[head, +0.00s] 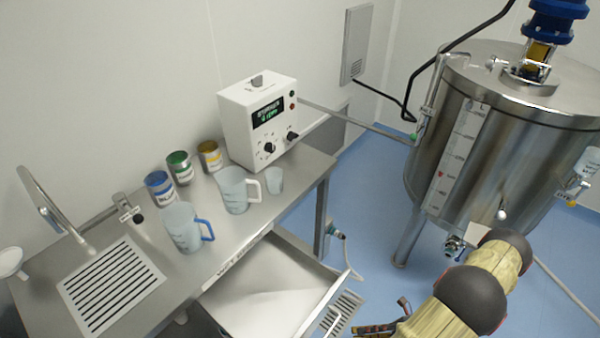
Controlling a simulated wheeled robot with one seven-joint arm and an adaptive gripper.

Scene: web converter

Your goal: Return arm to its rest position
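My arm, with its dark round joints and yellowish cover, reaches in at the lower right, in front of the steel tank (478,150). My gripper (384,325) shows only in part at the bottom edge, as dark and brownish finger parts right of the open drawer (318,308). It is low over the floor area and away from the bench items. The bottom edge of the picture cuts it off, so its opening and anything between its fingers cannot be made out.
The steel bench (130,235) holds a white control box (262,122), a blue-handled jug (182,228), a white-handled jug (233,190), a small cup (274,180), several cans and a sink grate (110,285). Blue floor (365,205) is clear between bench and tank.

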